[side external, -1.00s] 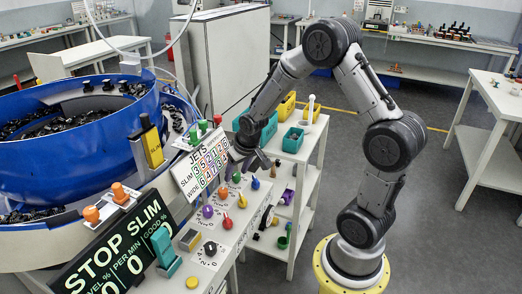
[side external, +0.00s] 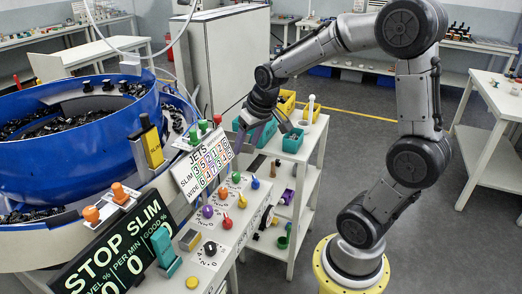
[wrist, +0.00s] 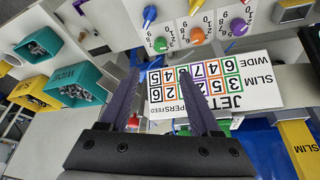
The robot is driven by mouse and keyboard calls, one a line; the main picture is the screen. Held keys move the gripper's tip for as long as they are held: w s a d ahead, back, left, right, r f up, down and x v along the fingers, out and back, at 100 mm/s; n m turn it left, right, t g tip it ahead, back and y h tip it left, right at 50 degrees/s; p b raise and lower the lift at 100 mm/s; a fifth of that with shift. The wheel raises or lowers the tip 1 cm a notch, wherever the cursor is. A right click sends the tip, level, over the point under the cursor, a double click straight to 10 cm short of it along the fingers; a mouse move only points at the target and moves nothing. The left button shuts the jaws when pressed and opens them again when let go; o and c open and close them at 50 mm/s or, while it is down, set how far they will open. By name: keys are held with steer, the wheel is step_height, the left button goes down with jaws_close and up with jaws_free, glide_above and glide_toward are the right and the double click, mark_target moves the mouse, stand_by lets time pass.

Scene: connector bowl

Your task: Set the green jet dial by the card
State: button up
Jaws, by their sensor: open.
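The green jet dial (wrist: 160,44) sits on the white panel in the wrist view, between the blue dial (wrist: 150,12) and the orange dial (wrist: 197,33); numbers ring it, but its exact setting is too small to read. It also shows in the side view (side external: 236,178). The JETS card (side external: 203,160) stands beside the dials with SLIM and WIDE rows in coloured boxes; it appears upside down in the wrist view (wrist: 205,82). My gripper (wrist: 160,75) is open and empty. In the side view my gripper (side external: 262,124) hangs above the far end of the panel, apart from the dial.
A display (side external: 115,248) reads STOP SLIM. The purple dial (wrist: 238,26) is in the dial row. Teal bins (side external: 292,141) and yellow bins stand on the shelf cart behind the panel. The blue bowl (side external: 75,140) holds black parts at the left.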

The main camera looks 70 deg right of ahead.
mark_target(237, 174)
steer(key=x, duration=1.4)
steer(key=shift+f, duration=0.4)
steer(key=shift+s+n, duration=0.1)
steer(key=shift+n, duration=0.3)
steer(key=shift+r+n+y, duration=0.1)
steer(key=shift+n+y, duration=0.3)
steer(key=shift+n, duration=0.1)
steer(key=shift+d+n+y, duration=0.1)
steer(key=shift+n+y, duration=0.4)
steer(key=shift+n, duration=0.7)
steer(key=v, duration=1.3)
steer(key=s+a+r+n+t, duration=0.1)
steer(key=a+r+n+t, duration=0.15)
steer(key=a+r, duration=0.55)
steer(key=s+a+r+n, duration=0.1)
steer(key=s+a+r, duration=0.1)
steer(key=s+a, duration=0.6)
steer(key=shift+s+a+y, duration=0.3)
steer(key=shift+s, duration=0.45)
